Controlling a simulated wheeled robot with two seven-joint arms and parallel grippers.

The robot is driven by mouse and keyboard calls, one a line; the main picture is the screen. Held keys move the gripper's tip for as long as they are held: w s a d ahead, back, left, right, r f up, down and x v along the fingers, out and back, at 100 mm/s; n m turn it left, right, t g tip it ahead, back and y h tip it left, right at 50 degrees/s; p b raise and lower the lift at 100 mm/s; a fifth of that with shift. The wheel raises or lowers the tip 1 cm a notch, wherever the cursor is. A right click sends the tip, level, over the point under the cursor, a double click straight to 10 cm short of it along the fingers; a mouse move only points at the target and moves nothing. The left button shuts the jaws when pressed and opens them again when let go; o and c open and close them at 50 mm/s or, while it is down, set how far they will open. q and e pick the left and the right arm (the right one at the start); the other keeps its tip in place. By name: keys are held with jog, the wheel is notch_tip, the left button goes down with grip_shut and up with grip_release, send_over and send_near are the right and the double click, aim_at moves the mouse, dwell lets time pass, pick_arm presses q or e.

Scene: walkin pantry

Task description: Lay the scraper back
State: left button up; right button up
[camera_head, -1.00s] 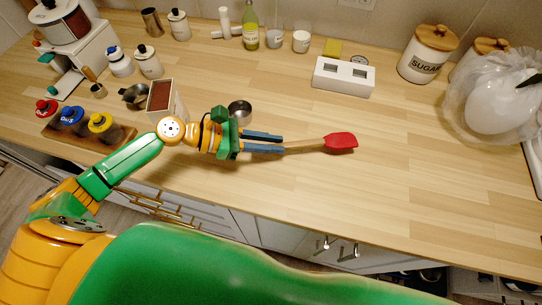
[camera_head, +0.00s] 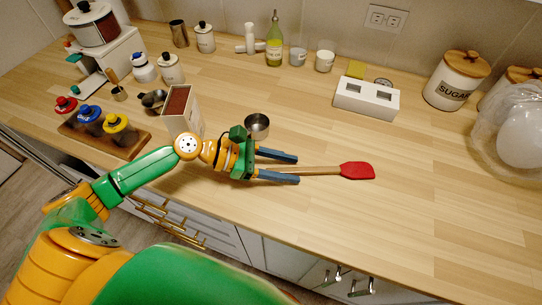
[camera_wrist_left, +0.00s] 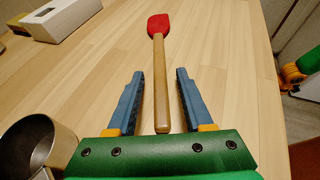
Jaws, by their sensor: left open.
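The scraper (camera_head: 357,171), with a red head and a wooden handle, lies on the wooden counter, its head pointing right in the head view. My left gripper (camera_head: 297,168) is open at the handle. In the left wrist view, the handle (camera_wrist_left: 161,85) runs between the two blue fingers (camera_wrist_left: 156,100), with a gap on each side. The red head (camera_wrist_left: 158,24) lies beyond the fingertips. My right gripper is not in view.
A metal cup (camera_head: 257,127) stands close beside my left gripper, and it also shows in the left wrist view (camera_wrist_left: 62,150). A white block with two openings (camera_head: 366,103) and a sugar canister (camera_head: 456,82) stand further back. The counter right of the scraper is clear.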

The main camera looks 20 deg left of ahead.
pick_arm(q)
jog(key=shift+r, duration=0.15)
jog(key=v, duration=0.2)
jog(key=b+v, duration=0.1)
jog(key=v, duration=0.2)
jog(key=shift+s+a, duration=0.15)
jog(key=shift+a, duration=0.2)
jog(key=v, duration=0.2)
jog(key=p+v, duration=0.1)
jog(key=v, duration=0.2)
jog(key=shift+a+r, duration=0.15)
jog(key=shift+r, duration=0.25)
jog(key=shift+s+a, duration=0.2)
jog(key=shift+a, duration=0.15)
